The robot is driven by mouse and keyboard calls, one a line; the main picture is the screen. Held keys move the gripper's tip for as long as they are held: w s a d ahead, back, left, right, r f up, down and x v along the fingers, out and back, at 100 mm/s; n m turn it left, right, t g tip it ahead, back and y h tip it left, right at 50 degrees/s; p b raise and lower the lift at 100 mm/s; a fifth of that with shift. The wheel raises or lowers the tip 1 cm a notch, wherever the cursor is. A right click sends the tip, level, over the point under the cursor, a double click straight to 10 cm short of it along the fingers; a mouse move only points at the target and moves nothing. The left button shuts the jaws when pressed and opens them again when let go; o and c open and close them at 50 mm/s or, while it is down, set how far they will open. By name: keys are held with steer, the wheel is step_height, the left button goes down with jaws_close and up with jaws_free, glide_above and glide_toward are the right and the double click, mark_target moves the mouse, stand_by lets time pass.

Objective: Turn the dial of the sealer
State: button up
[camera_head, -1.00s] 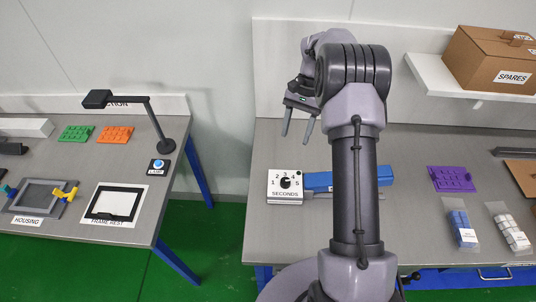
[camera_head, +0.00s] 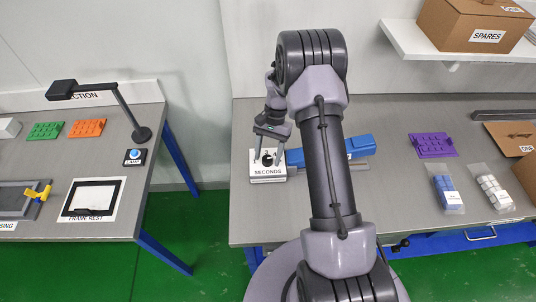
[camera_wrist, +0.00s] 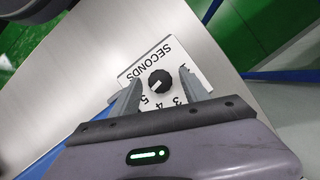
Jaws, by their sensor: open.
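The sealer's white dial box (camera_head: 268,177), marked SECONDS, stands near the left edge of the right bench. Its blue arm (camera_head: 345,146) runs off to the right, partly behind my arm. The black dial (camera_wrist: 160,81) with a pale pointer line shows in the wrist view, with numbers around part of it. The pointer's exact number is hard to read. My gripper (camera_head: 267,159) is over the box, pointing down. In the wrist view my gripper (camera_wrist: 163,98) is open, its fingers on either side of the dial's line of sight and empty. I cannot tell the height left above the dial.
A purple tray (camera_head: 433,145), a blue-filled pouch (camera_head: 446,190) and a white-filled pouch (camera_head: 494,189) lie on the right bench. A SPARES box (camera_head: 474,25) sits on the shelf. The left bench, beyond a gap, holds a lamp (camera_head: 140,133) and a frame rest (camera_head: 92,198).

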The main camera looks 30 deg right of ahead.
jaws_close()
steer(key=shift+n, duration=0.3)
steer(key=n, duration=0.2)
steer(key=n+g+h+p, duration=0.1)
steer(key=shift+w+a+r+n, duration=0.1)
steer(key=shift+a+n, duration=0.05)
steer(key=shift+n, duration=0.25)
steer(key=n+h+p, duration=0.1)
steer(key=n, duration=0.2)
steer(key=shift+a+n+h, duration=0.1)
steer(key=shift+n+h, duration=0.2)
steer(key=n+h+p, duration=0.1)
steer(key=n, duration=0.2)
steer(key=shift+a+n, duration=0.1)
steer(key=shift+n, duration=0.2)
steer(key=shift+n+h+p, duration=0.3)
steer(key=shift+n+h, duration=0.6)
steer(key=shift+n, duration=1.2)
